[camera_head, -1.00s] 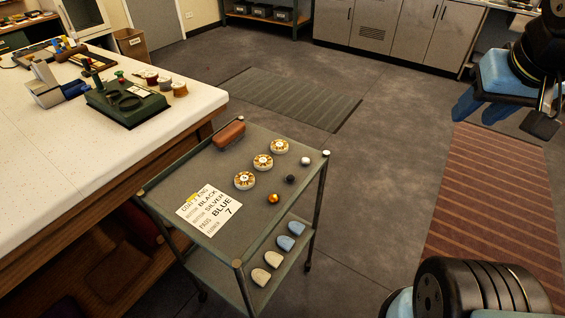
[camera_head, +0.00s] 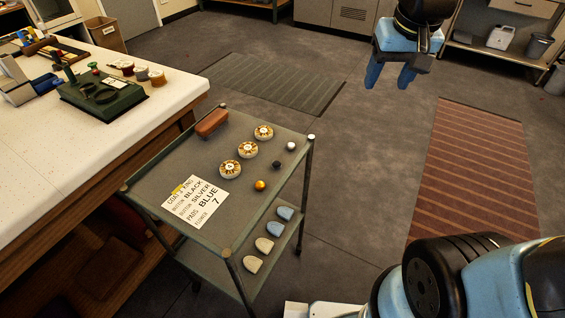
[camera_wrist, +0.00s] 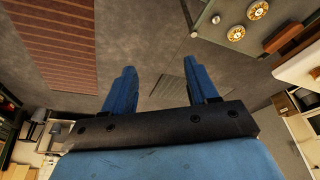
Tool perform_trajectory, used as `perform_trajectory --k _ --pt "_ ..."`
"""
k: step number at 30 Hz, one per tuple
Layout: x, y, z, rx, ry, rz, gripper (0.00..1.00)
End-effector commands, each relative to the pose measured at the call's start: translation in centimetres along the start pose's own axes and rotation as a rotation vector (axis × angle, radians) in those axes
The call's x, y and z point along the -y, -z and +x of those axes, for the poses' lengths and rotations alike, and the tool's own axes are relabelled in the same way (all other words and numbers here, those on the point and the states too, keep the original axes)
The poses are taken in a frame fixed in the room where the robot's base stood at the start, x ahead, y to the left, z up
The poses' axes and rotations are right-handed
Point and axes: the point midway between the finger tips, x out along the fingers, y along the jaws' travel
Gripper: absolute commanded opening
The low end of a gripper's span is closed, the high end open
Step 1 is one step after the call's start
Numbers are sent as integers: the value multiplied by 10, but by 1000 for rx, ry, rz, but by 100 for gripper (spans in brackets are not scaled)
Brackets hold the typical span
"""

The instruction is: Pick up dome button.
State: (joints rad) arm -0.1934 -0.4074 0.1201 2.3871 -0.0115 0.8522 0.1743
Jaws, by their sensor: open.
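Three small round buttons stand in a row on the top shelf of the trolley (camera_head: 200,212): a white or silver one (camera_head: 291,146), a black one (camera_head: 277,164) and a gold one (camera_head: 260,185). They look domed but are too small to tell well. My gripper (camera_head: 389,80) is open and empty, up in the air beyond and to the right of the trolley, clear of the buttons. In the wrist view my two blue fingers (camera_wrist: 160,80) stand apart with floor between them, and the trolley's edge shows at upper right.
Several patterned discs (camera_head: 247,150), a brown block (camera_head: 212,122) and a lettered card (camera_head: 201,200) share the top shelf. Blue and cream pads (camera_head: 265,244) lie on the lower shelf. A white worktable (camera_head: 70,165) stands left. The floor to the right is open.

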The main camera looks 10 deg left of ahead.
Motion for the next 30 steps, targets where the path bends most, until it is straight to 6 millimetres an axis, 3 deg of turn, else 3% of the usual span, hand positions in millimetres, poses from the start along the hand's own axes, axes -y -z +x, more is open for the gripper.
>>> perform_trajectory --k 9,18,24,30 --pt "83 29 64 136 26 -112 58" --pt "167 27 127 252 40 -205 58" --pt "202 18 153 296 43 -240 58" --pt "212 12 167 313 42 -250 58"
